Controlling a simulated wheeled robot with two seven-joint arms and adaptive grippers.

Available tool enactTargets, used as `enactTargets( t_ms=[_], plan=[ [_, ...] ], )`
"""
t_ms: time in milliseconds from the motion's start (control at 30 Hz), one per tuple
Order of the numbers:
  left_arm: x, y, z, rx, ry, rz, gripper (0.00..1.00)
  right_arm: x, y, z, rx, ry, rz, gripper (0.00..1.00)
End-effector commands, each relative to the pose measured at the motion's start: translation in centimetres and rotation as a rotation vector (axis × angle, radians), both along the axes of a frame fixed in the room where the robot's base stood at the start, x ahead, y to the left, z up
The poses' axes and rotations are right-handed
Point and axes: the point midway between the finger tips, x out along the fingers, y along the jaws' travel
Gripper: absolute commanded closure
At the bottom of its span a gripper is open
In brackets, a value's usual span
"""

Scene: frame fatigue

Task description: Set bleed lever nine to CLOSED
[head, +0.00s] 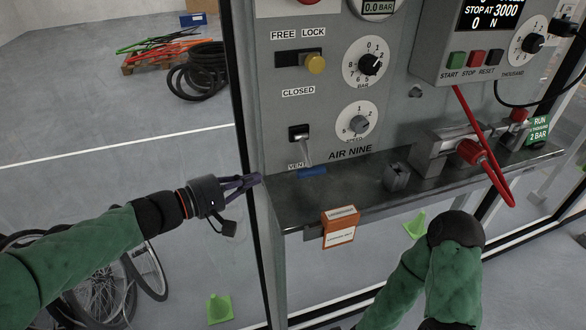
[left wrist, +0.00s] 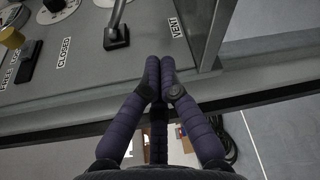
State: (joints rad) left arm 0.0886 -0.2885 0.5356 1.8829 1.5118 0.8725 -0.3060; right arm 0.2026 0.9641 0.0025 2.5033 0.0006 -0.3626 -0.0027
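Bleed lever nine (head: 304,150) is on the grey panel above the AIR NINE label. Its grey handle slants down from a dark pivot toward the VENT label (head: 297,166), away from the CLOSED label (head: 298,92) above. A blue piece (head: 311,172) shows at the handle's lower end; I cannot tell if it is attached. My left gripper (head: 250,181) is left of the lever, near the panel's left edge, apart from it. In the left wrist view its fingers (left wrist: 160,62) are together with nothing between them, and the lever base (left wrist: 117,38) is beside them. My right gripper is out of view.
A yellow knob (head: 316,64) sits at the FREE/LOCK slot above. A dark ledge (head: 350,182) juts out below the panel, with an orange tag block (head: 340,226) at its front. A dark frame post (head: 240,90) borders the panel's left side. A red cable hangs at right.

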Motion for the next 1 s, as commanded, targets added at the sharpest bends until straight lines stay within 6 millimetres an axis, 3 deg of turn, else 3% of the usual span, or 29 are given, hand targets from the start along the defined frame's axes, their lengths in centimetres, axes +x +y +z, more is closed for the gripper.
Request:
enactTargets(
  t_ms=[267,833,1000],
  plan=[
    [0.7,-1.0,-0.1,0.0,0.002,-0.002,1.0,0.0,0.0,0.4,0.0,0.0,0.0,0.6],
    [5.9,-8.1,-1.1,0.001,0.004,-0.003,1.0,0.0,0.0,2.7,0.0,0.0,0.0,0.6],
    [4.1,-8.6,-0.2,0.001,0.001,0.0,1.0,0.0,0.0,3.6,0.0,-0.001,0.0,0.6]
  ],
)
